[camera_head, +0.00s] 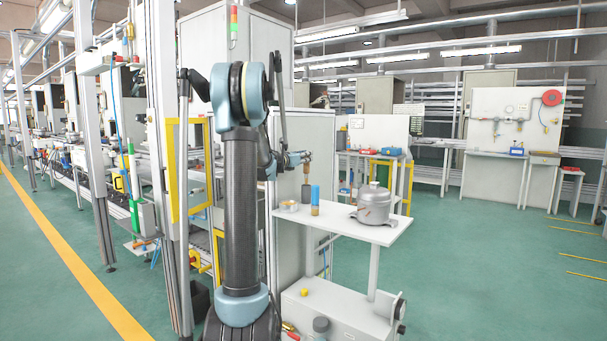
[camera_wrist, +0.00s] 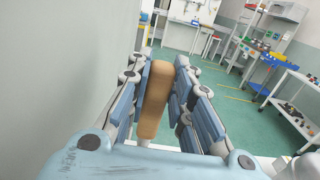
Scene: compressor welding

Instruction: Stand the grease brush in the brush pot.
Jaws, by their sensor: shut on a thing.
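My gripper (camera_head: 300,158) is shut on the tan wooden handle of the grease brush (camera_head: 308,163). The handle also shows upright between the blue finger pads in the wrist view (camera_wrist: 154,100). The brush hangs roughly upright above the white table. Directly below it in the head view is a dark grey cylinder (camera_head: 307,193), which looks like the brush pot. I cannot tell whether the lower end of the brush is inside it or just above it. The wrist view does not show the pot or the lower end of the brush.
On the white table (camera_head: 345,232), a blue cylinder with a tan base (camera_head: 315,198) stands close in front of the dark cylinder. A shallow tin (camera_head: 288,205) is to the left, and a grey compressor (camera_head: 374,205) is to the right. A tall pale cabinet stands behind my arm.

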